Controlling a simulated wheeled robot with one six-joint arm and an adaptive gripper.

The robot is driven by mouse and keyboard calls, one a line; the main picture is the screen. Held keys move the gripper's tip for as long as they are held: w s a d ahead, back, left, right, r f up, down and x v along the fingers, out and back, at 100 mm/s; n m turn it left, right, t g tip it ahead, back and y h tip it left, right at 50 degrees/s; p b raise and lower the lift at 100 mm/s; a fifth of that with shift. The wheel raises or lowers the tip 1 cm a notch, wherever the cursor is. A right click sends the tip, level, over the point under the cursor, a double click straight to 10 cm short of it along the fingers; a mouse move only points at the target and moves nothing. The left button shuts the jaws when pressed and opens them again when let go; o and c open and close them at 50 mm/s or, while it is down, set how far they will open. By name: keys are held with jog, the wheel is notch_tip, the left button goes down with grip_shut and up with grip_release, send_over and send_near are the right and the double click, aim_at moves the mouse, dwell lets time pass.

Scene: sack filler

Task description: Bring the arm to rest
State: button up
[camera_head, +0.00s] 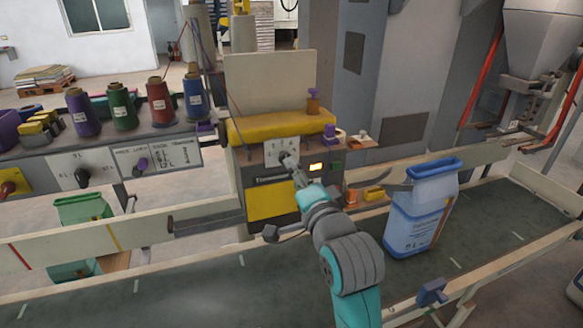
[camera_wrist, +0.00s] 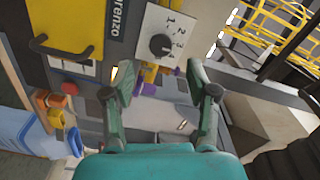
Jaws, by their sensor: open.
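My gripper (camera_head: 290,163) reaches up to the front of the sewing machine station (camera_head: 271,197) in the head view. In the wrist view my gripper (camera_wrist: 160,92) has its two fingers spread apart with nothing between them. A white dial panel (camera_wrist: 172,35) with a black knob (camera_wrist: 161,45) and numbers lies beyond the fingertips, apart from them in that view. In the head view the fingers overlap the white panel (camera_head: 272,153) and partly hide its knob; the exact gap cannot be told.
A blue and white sack (camera_head: 420,215) stands on the dark conveyor (camera_head: 215,295) right of my arm. Orange parts (camera_head: 374,193) jut from the station near my arm. Several thread cones (camera_head: 122,107) stand at left. A pale guide rail (camera_head: 130,232) runs along the conveyor.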

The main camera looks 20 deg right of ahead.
jog(key=shift+s, duration=1.05)
jog(key=s+f+n+g, duration=0.1)
jog(key=s+f+n, duration=0.2)
jog(key=s+f, duration=0.75)
jog(key=s+f+n+g, duration=0.1)
jog(key=s+f+n, duration=0.45)
jog(key=f, duration=0.75)
jog(key=s+f+n, duration=0.2)
jog(key=s, duration=1.2)
jog(key=s+f+n+g, duration=0.1)
jog(key=s+f+n, duration=0.1)
jog(key=s, duration=1.2)
jog(key=shift+s+f+n, duration=0.35)
jog(key=shift+n, duration=0.4)
